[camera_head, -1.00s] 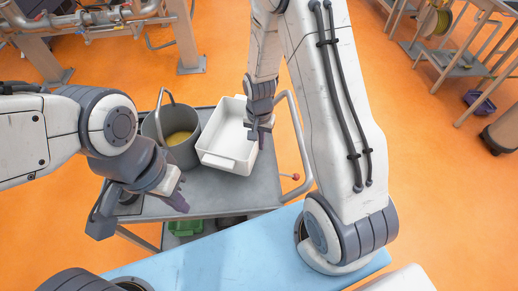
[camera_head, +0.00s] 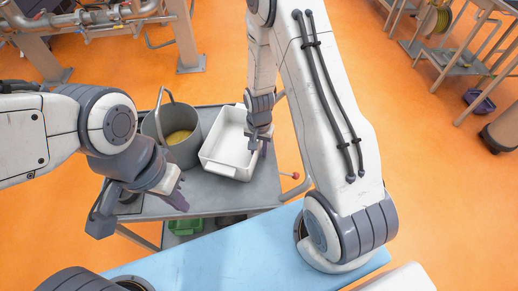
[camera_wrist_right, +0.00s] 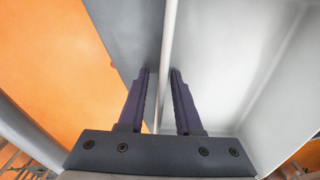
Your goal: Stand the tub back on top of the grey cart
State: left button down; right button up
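The white rectangular tub (camera_head: 228,140) is upright on the right part of the grey cart's top (camera_head: 215,192), with its open side up. It appears to rest on the cart. My right gripper (camera_head: 260,144) reaches down at the tub's right rim. In the right wrist view, the two dark fingers (camera_wrist_right: 159,72) straddle the thin tub wall (camera_wrist_right: 169,40). A gap shows between the left finger and the wall, so they are open around it. My left gripper (camera_head: 176,196) hangs over the cart's left front part, apart from the tub. Its finger opening is not clear.
A grey pot (camera_head: 172,140) with a raised handle and yellow contents stands close to the tub's left side. A green crate (camera_head: 186,226) sits below the cart top. A light blue surface (camera_head: 225,255) lies in front. Orange floor surrounds the cart.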

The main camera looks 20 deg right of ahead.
notch_tip(320, 180, up, 12)
jog(key=shift+f+b, duration=0.1)
jog(key=shift+b, duration=0.3)
jog(key=s+a+r+n, duration=0.7)
jog(key=s+a+r, duration=0.1)
jog(key=a, duration=0.2)
jog(key=s+a+r+n, duration=0.2)
jog(key=s+n, duration=0.2)
jog(key=s, duration=0.2)
jog(key=s+a+r+n+y, duration=0.1)
jog(key=s+r+n, duration=0.1)
jog(key=s+n, duration=0.2)
jog(key=s, duration=0.2)
jog(key=shift+s+a, duration=0.35)
jog(key=shift+a, duration=0.05)
jog(key=shift+r, duration=0.1)
